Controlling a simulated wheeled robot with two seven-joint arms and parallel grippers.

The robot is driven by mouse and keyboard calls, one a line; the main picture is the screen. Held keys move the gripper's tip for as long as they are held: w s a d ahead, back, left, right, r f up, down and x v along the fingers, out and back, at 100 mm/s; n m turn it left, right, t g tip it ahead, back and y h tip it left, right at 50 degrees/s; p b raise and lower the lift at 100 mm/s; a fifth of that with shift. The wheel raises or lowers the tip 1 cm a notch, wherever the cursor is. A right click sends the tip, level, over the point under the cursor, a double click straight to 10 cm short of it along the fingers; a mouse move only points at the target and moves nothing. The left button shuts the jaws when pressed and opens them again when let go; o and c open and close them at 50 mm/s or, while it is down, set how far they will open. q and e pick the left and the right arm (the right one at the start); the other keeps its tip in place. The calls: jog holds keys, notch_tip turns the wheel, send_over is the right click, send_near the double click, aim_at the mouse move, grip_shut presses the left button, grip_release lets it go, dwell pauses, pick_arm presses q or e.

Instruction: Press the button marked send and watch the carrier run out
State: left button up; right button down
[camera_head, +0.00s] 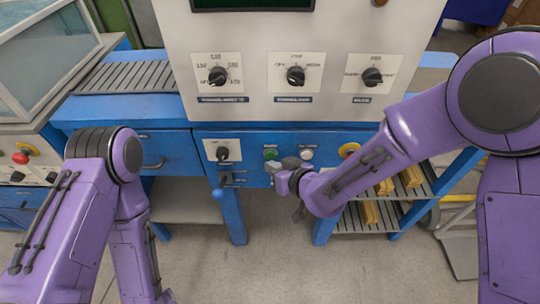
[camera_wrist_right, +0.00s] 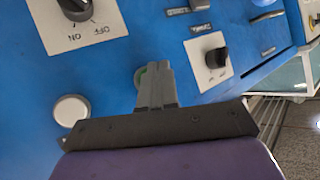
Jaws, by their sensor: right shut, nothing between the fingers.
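On the blue front panel (camera_head: 240,175) are a green button (camera_head: 270,153) and, to its right, a white button (camera_head: 306,154). Each has a small label above it, too small to read, so I cannot tell which is marked send. My right gripper (camera_head: 274,167) is shut and empty, just in front of the panel by the green button. My left gripper is out of view. No carrier is distinguishable.
Above stands a grey console (camera_head: 300,113) with several dials. A slatted conveyor (camera_head: 125,77) lies left; shelves with wood blocks (camera_head: 369,213) below right.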

jog(key=shift+w, duration=0.1)
dwell(0.3)
jog(key=shift+w, duration=0.35)
